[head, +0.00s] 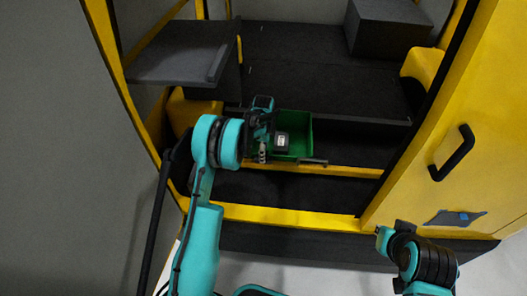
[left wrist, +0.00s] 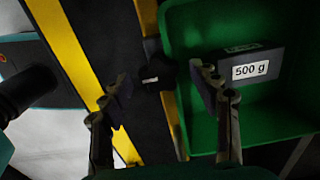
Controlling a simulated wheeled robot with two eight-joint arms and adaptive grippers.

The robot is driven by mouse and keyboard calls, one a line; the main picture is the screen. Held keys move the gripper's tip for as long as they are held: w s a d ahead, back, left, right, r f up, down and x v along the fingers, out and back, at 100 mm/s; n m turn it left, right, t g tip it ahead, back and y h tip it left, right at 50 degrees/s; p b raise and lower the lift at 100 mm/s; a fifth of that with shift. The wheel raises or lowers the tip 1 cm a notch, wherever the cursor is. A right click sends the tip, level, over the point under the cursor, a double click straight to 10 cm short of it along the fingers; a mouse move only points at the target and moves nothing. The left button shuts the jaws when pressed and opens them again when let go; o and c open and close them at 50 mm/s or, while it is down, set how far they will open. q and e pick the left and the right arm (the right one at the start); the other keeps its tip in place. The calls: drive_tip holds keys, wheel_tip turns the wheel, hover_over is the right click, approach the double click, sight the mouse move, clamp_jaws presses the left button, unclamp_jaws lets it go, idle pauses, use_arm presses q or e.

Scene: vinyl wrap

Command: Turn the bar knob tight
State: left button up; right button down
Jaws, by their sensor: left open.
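A dark knob (left wrist: 154,76) with a small white mark shows in the left wrist view, on a dark strip beside the green bin. My left gripper (left wrist: 162,84) is open, with one finger on each side of the knob and gaps between. The fingers look nearer to the camera than the knob; I cannot tell whether they reach its depth. In the head view my left gripper (head: 262,150) is at the bin's left front, and I cannot make out the knob there. My right arm's end (head: 392,240) is low at the right; its finger state is unclear.
The green bin (head: 303,122) holds a dark block labelled 500 g (left wrist: 251,71). A yellow rail (head: 340,171) runs along its front, with a dark handle-like piece (head: 313,162) by it. A yellow door (head: 440,120) with a black handle (head: 452,153) stands at the right.

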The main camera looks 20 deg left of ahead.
use_arm(q)
drive_tip(key=shift+r, duration=0.1)
wheel_tip(320, 180, up, 12)
idle(0.4)
idle(0.3)
drive_tip(key=s+d+r+n+t, duration=0.4)
drive_tip(key=s+r+n, duration=0.4)
drive_tip(key=s+r, duration=0.7)
drive_tip(key=s+d+f+n+t, duration=0.1)
drive_tip(key=s+f+n, duration=0.1)
drive_tip(key=s, duration=0.6)
drive_tip(key=s+d+f+n+t, duration=0.1)
drive_tip(key=s+f+n+t, duration=0.1)
drive_tip(key=s+n, duration=0.3)
drive_tip(key=s, duration=0.4)
drive_tip(key=shift+s+d+f+n, duration=0.25)
drive_tip(key=shift+s+d+n, duration=0.05)
drive_tip(key=shift+d, duration=0.05)
